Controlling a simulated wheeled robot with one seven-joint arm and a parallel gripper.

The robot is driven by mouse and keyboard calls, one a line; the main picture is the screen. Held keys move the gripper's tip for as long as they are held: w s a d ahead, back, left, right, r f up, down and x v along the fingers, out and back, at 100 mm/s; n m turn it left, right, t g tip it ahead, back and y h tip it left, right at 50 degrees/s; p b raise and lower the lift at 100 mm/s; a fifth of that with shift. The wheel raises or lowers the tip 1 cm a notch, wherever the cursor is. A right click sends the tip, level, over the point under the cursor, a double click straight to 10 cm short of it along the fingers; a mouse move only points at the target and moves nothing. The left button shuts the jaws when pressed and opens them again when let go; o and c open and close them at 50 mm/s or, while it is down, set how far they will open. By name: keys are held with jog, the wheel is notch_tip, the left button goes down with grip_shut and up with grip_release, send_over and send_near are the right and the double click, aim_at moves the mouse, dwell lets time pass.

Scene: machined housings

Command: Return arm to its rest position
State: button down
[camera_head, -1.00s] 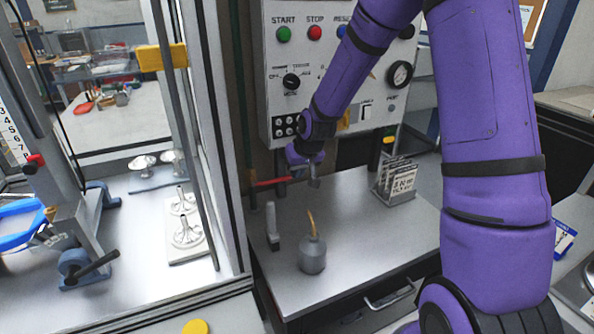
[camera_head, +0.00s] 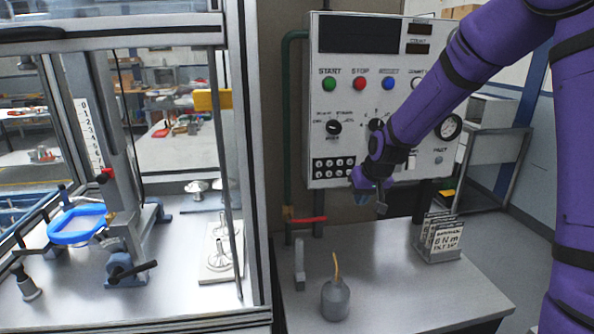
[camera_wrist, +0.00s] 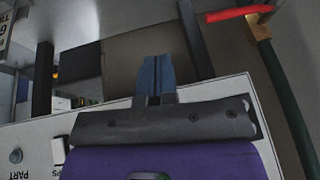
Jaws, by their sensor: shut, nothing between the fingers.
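My purple arm (camera_head: 440,105) reaches in from the upper right of the head view. My gripper (camera_head: 371,203) hangs in front of the lower part of the control panel (camera_head: 345,150), above the steel bench (camera_head: 400,290). Its fingers look closed with nothing in them. In the wrist view the gripper (camera_wrist: 157,62) shows as two blue-grey fingers side by side, shut and empty.
On the bench stand an oil can (camera_head: 335,300), a grey upright tool (camera_head: 299,265) and a card rack (camera_head: 438,238). A red lever (camera_head: 308,220) on a green pipe (camera_head: 287,130) is left of the gripper. A framed enclosure (camera_head: 245,150) stands at left.

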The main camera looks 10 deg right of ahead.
jog(key=s+r+h, duration=0.2)
jog(key=s+r, duration=1.4)
jog(key=s, duration=0.2)
jog(key=s+d+r, duration=0.2)
jog(key=s+r, duration=0.1)
jog(key=s, duration=1.4)
jog(key=shift+s+t+y, duration=0.15)
jog(key=shift+t+y, duration=0.15)
jog(key=shift+r, duration=0.1)
